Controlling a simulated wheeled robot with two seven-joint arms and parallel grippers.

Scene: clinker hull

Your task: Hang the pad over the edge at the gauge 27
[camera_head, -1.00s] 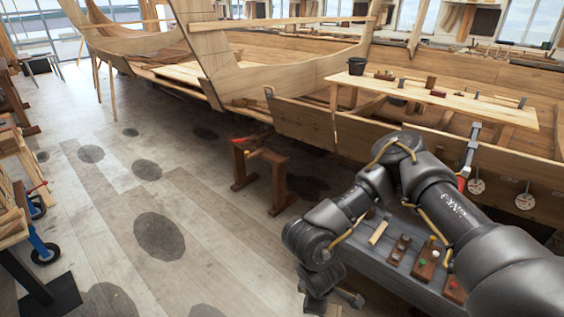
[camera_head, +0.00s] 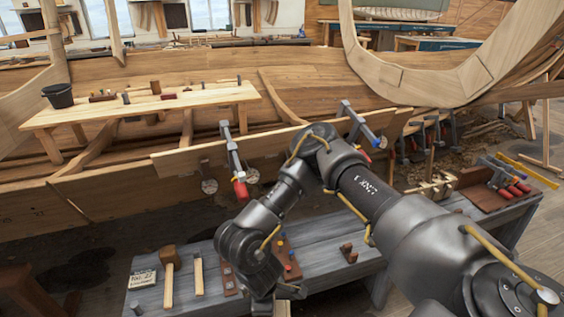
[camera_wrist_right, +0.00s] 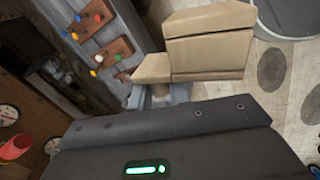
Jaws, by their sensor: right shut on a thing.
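My right gripper (camera_head: 288,291) hangs low in front of the bench, at the bottom of the head view. In the right wrist view, a tan pad (camera_wrist_right: 208,50) with a larger panel and a smaller block sits at the right gripper (camera_wrist_right: 165,93), which is shut on it. Round dial gauges (camera_head: 209,186) hang below the plank edge (camera_head: 235,148); two gauges (camera_wrist_right: 52,145) also show in the wrist view. Their numbers are too small to read. A card (camera_head: 142,279) on the bench appears to read No. 27. My left gripper is not in view.
A grey bench (camera_head: 335,262) holds a mallet (camera_head: 169,270), a chisel (camera_head: 198,273) and pegged blocks. Clamps (camera_head: 233,165) (camera_head: 362,125) grip the plank. A trestle plank (camera_head: 150,103) with a bucket (camera_head: 58,95) stands inside the hull. Tools lie at the bench's right end.

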